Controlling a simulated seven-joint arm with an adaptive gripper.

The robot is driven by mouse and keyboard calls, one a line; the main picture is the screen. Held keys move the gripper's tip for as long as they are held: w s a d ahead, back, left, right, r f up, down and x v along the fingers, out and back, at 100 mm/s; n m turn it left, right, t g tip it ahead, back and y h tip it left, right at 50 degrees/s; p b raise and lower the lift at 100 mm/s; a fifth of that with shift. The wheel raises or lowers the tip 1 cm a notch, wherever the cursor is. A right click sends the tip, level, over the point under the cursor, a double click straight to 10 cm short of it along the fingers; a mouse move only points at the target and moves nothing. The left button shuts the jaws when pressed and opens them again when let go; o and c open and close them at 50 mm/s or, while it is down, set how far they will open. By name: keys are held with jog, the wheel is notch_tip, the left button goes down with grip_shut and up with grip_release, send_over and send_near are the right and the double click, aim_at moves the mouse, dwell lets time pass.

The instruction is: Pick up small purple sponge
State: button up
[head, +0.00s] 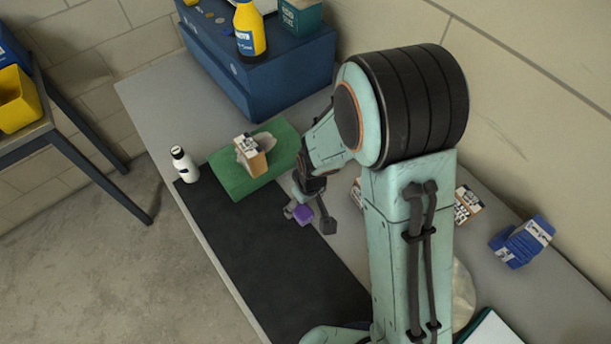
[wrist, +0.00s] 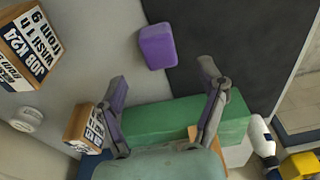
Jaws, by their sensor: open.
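The small purple sponge (wrist: 157,46) lies across the edge between the grey bench top and the black mat in the wrist view. In the head view the purple sponge (head: 303,215) shows partly behind my gripper (head: 309,213). My gripper (wrist: 163,74) is open and empty. The sponge appears beyond its fingertips in the wrist view, nearer the left finger's side of the right finger. A second purple patch shows along the left finger; I cannot tell whether it is another object or part of the finger.
A green block (head: 233,180) with a small box (head: 250,156) on it is beside the black mat (head: 265,255). A white bottle (head: 185,164) stands by the block. A blue chest (head: 262,85) is at the back. Labelled boxes (head: 466,204) stand right of my arm.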

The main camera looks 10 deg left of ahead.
aim_at(303, 210)
jog(key=f, duration=0.5)
jog(key=shift+w+a+f, duration=0.25)
jog(key=shift+w+f, duration=0.05)
jog(key=shift+f, duration=0.05)
jog(key=c, duration=0.9)
